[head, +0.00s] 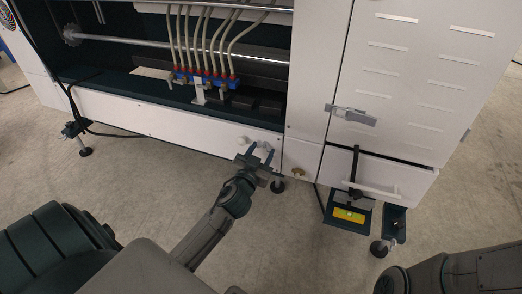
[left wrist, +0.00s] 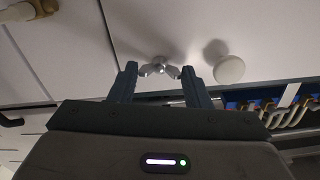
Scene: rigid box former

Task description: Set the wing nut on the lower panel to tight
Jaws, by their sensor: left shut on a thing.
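The silver wing nut (left wrist: 160,68) sits on the white lower panel (head: 160,121), with its two wings spread sideways in the left wrist view. My left gripper (left wrist: 159,71) is shut on it, one fingertip at each wing. In the head view my left gripper (head: 260,151) reaches up to the lower panel near its right end, and the wing nut (head: 266,147) is partly hidden by the fingers. My right gripper is out of view.
A round white knob (left wrist: 229,69) stands on the panel beside the wing nut. A brass fitting (head: 298,172) is on the narrow panel to the right. Blue manifold with hoses (head: 205,77) is above. A drawer handle (head: 371,189) sticks out at right.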

